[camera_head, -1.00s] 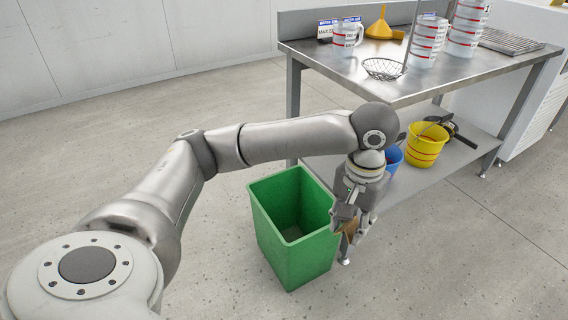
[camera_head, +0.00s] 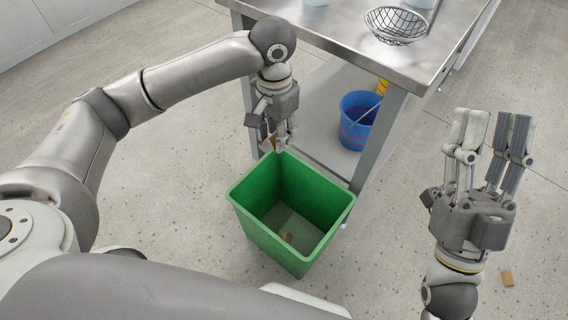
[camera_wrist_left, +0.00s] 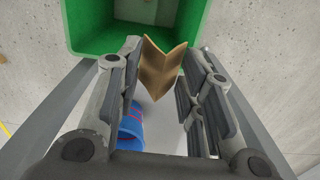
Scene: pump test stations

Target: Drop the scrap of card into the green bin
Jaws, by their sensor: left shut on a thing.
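My left gripper (camera_head: 272,138) hangs at the far left rim of the green bin (camera_head: 250,224) and is shut on a scrap of card (camera_head: 269,145). In the left wrist view the scrap is a folded brown piece (camera_wrist_left: 163,70) between the fingertips (camera_wrist_left: 160,58). There it overlaps the edge of the bin (camera_wrist_left: 84,42); its height above the rim is hard to judge. A small brown piece (camera_head: 287,237) lies inside on the bin's floor. My right gripper (camera_head: 491,125) is open and empty at the right, fingers pointing up the picture.
A steel table (camera_head: 340,44) stands behind the bin, with a wire basket (camera_head: 397,25) on top and a blue bucket (camera_head: 357,120) on its lower shelf. Its leg is close to the bin's right side. Another small brown piece (camera_head: 507,278) lies on the floor at the right.

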